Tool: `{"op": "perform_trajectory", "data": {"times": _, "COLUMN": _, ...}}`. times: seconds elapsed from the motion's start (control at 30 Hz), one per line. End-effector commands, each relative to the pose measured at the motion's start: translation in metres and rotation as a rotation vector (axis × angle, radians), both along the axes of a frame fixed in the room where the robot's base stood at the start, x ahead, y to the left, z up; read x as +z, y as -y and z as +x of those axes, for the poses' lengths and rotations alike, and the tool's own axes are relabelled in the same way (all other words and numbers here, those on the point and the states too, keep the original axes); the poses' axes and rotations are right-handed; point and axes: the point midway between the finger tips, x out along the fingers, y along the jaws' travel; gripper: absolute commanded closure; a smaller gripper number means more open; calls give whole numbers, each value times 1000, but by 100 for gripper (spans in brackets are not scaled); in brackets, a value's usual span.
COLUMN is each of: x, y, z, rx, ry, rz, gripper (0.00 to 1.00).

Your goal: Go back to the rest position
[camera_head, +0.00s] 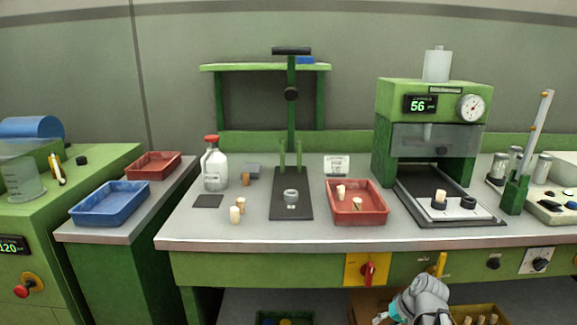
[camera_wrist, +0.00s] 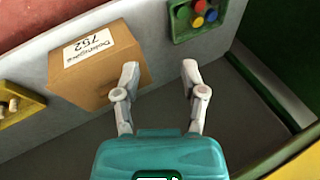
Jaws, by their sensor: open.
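My gripper (camera_wrist: 160,72) is open and empty in the wrist view, its two grey fingers apart. Behind it is a cardboard box (camera_wrist: 78,84) with a white label; I cannot tell that anything touches it. In the head view my arm shows at the bottom right, in front of the bench's lower edge. A brown stopper (camera_head: 246,179) stands near the white bottle.
The grey bench (camera_head: 320,236) spans the middle, with a red knob (camera_head: 368,273) on its front. A blue tray (camera_head: 111,218) sits at left. Below are a green bin (camera_wrist: 216,24) of coloured pieces and a yellow bin (camera_wrist: 12,119) of corks. A green wall stands at right in the wrist view.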

Motion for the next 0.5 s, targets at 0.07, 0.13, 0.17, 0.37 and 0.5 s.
{"op": "perform_trajectory", "data": {"times": 0.07, "x": -4, "y": -17, "z": -6, "rx": 28, "ry": -36, "rz": -40, "gripper": 46}}
{"op": "perform_trajectory", "data": {"times": 0.13, "x": -8, "y": -29, "z": -11, "rx": 49, "ry": -67, "rz": -79, "gripper": 46}}
{"op": "perform_trajectory", "data": {"times": 0.17, "x": -9, "y": -34, "z": -13, "rx": 56, "ry": -80, "rz": -96, "gripper": 46}}
{"op": "perform_trajectory", "data": {"times": 0.37, "x": -16, "y": -63, "z": -27, "rx": 102, "ry": -154, "rz": -208, "gripper": 46}}
{"op": "perform_trajectory", "data": {"times": 0.5, "x": -18, "y": -77, "z": -36, "rx": 124, "ry": -188, "rz": -276, "gripper": 46}}
